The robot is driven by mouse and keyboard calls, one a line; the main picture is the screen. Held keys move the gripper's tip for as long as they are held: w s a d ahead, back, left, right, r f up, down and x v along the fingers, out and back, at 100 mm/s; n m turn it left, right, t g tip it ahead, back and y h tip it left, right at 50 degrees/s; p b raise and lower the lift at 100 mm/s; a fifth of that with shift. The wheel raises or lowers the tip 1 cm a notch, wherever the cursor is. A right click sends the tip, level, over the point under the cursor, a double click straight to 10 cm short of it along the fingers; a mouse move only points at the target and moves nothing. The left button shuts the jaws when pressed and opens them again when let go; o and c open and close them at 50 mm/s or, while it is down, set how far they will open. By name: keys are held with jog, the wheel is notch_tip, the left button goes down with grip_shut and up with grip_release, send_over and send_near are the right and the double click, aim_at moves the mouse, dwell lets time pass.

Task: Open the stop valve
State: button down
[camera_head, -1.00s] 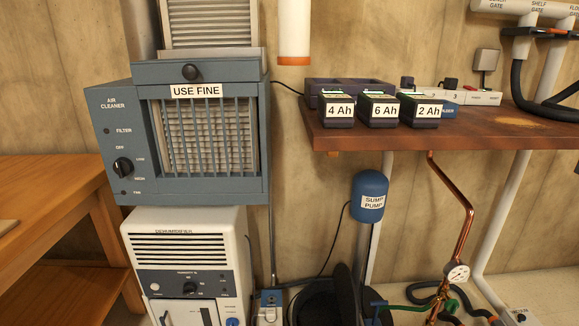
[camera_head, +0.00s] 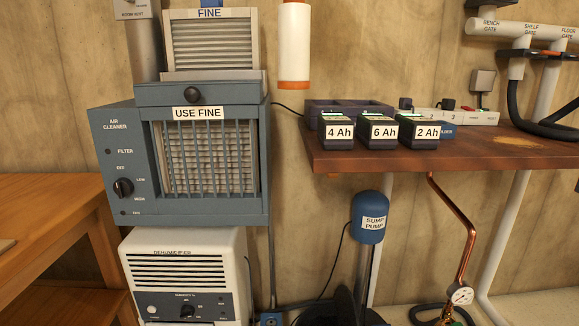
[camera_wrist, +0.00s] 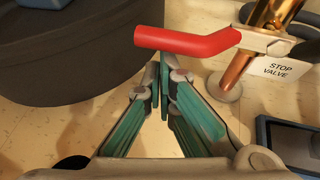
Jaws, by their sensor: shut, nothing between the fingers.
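The stop valve shows in the wrist view as a red lever handle (camera_wrist: 185,41) joined at its right end to a copper pipe (camera_wrist: 237,74). The lever points left, out to the side of the pipe. A white tag (camera_wrist: 278,69) reading "STOP VALVE" is beside the pipe. My gripper (camera_wrist: 163,62) is shut and empty, its fingertips just below the lever in the picture; I cannot tell whether they touch it. In the head view the copper pipe (camera_head: 467,235) runs down to a round gauge (camera_head: 460,295); the lever and my gripper are out of that view.
A dark round tub (camera_wrist: 75,60) fills the wrist view's upper left, close to the lever. A dark-framed blue-grey box (camera_wrist: 290,145) is at lower right. The sump pump (camera_head: 370,218) stands left of the pipe, under the wooden shelf (camera_head: 470,155). Pale floor shows between.

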jog(key=shift+r, duration=0.1)
jog(key=shift+r+p, duration=1.35)
jog(key=shift+r, duration=0.3)
jog(key=shift+r, duration=0.1)
jog(key=shift+d+r+p, duration=0.1)
jog(key=shift+r+p, duration=0.55)
jog(key=shift+r, duration=0.35)
